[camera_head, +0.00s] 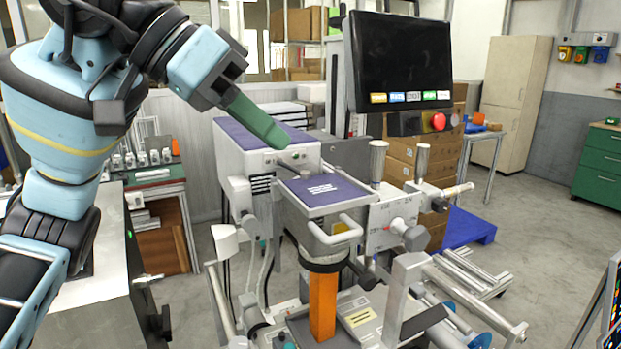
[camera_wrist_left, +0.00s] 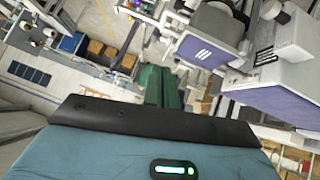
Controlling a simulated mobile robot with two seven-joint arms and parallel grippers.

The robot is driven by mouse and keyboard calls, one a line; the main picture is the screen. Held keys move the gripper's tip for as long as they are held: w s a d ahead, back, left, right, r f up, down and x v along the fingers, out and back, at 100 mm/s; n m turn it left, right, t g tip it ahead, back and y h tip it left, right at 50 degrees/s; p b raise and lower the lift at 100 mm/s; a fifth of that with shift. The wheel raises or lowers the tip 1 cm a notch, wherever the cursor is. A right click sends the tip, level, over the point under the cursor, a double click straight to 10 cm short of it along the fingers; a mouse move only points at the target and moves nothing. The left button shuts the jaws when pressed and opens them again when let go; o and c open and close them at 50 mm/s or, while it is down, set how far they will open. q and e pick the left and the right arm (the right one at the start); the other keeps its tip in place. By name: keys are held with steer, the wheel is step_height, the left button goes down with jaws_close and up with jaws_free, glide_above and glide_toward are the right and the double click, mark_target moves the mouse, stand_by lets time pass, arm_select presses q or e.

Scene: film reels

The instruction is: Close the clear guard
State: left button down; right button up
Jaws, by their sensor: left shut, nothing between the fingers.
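The machine (camera_head: 330,215) stands in the middle of the head view, with a purple-topped plate (camera_head: 325,190) and a white bent handle (camera_head: 338,232) at its front. I cannot pick out the clear guard with certainty; no see-through cover stands out. My left gripper (camera_head: 276,134) has green fingers, shut and empty. It points down to the right, in front of the white housing with a purple top (camera_head: 235,160), above and left of the plate. The left wrist view shows the green fingers (camera_wrist_left: 162,88) pointing away, with the machine's purple panels beyond. My right gripper is not in view.
A black monitor (camera_head: 400,62) with a red button (camera_head: 438,121) stands above the machine. Metal knobs (camera_head: 377,160) and rollers stick out at its right. An orange post (camera_head: 322,305) stands below the plate. Cardboard boxes (camera_head: 425,160) are behind; open floor lies right.

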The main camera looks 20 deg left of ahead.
arm_select(q)
glide_toward(352, 230)
steer(key=w+d, duration=0.2)
steer(key=shift+w+r, duration=0.25)
steer(key=shift+w, duration=0.15)
steer(key=f, duration=0.1)
steer(key=d+f, duration=0.1)
steer(key=f, duration=0.1)
steer(key=shift+f, duration=0.7)
steer(key=shift+d, duration=0.1)
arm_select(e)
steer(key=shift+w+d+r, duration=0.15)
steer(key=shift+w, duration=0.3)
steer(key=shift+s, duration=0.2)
